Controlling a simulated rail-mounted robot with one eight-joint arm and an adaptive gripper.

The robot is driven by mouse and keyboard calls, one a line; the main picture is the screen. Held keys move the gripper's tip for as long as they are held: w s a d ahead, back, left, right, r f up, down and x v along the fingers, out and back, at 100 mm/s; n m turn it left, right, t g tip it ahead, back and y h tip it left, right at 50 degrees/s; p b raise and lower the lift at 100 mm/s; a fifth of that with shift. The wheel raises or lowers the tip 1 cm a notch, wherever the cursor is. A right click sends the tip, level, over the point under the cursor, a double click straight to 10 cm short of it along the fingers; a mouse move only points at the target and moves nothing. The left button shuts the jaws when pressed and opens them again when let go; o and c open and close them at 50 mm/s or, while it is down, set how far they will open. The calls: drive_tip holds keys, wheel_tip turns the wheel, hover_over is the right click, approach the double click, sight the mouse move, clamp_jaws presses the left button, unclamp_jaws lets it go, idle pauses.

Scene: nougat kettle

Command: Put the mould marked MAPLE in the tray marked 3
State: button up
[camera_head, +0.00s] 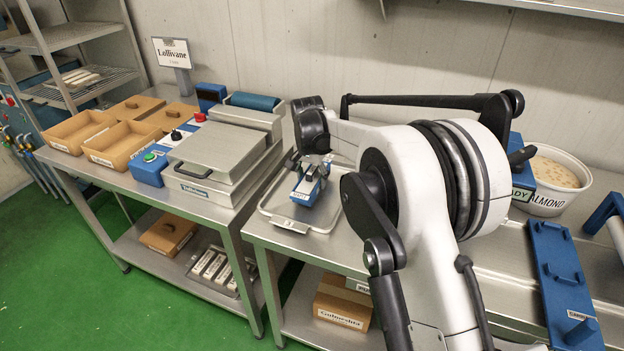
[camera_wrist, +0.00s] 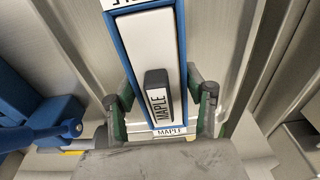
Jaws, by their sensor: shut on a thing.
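The MAPLE mould (camera_wrist: 152,60) is a long blue-edged block with a white top and a dark handle, labelled MAPLE, in the wrist view. My gripper (camera_wrist: 160,108) is shut on its near end, one finger on each side. In the head view the mould (camera_head: 306,188) shows blue below my gripper (camera_head: 313,166), over a shallow metal tray (camera_head: 283,224) with a front handle. I cannot tell whether the mould touches the tray floor. No number on this tray is readable, so I cannot tell whether it is tray 3.
A metal press (camera_head: 216,160) stands left of the tray, with cardboard boxes (camera_head: 120,146) beyond it. My arm hides much of the bench between.

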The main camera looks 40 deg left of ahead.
drive_tip(key=shift+f+b, duration=0.5)
drive_tip(key=shift+b, duration=0.25)
idle(0.7)
drive_tip(key=o, duration=2.1)
drive_tip(key=shift+c, duration=0.2)
drive_tip(key=shift+r+p, duration=1.35)
drive_tip(key=shift+r, duration=2.7)
